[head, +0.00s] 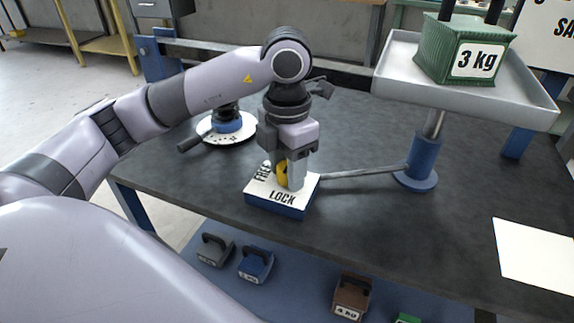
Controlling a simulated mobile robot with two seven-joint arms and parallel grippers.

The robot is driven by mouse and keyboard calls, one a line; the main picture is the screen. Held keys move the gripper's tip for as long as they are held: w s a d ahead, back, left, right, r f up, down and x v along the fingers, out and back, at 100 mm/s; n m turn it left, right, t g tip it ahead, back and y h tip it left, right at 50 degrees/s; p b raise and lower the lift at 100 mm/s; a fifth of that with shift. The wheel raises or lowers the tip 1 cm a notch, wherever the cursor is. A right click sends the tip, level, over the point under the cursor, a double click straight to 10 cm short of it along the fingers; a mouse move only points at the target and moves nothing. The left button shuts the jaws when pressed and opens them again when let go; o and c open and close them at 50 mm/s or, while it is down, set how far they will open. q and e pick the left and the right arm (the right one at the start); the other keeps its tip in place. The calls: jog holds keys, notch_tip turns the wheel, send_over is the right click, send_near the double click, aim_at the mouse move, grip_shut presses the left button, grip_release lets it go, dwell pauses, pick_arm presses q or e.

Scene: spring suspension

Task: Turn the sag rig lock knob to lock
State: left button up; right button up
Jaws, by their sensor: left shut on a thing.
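The sag rig lock is a blue box with a white top plate (262,190) marked FREE at its left and LOCK along its front edge. A yellow knob (281,173) stands on the plate, mostly hidden by my gripper. My left gripper (289,180) points down from above and is shut on the knob. Which way the knob points cannot be made out clearly. A grey rod (365,172) runs from the box to the blue foot (416,181) of the rig post. My right gripper is not in view.
A grey tray (540,100) on the post carries a green 3 kg weight (463,50). A round dial with a handle (230,128) stands behind my left gripper. A white sheet (537,252) lies at right. Several weights, including a brown one (351,296), sit below the table's front edge.

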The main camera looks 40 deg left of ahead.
pick_arm(q)
jog(key=o, duration=1)
jog(key=shift+r, duration=0.1)
notch_tip(320, 180, up, 7)
jog(key=shift+p, duration=0.9)
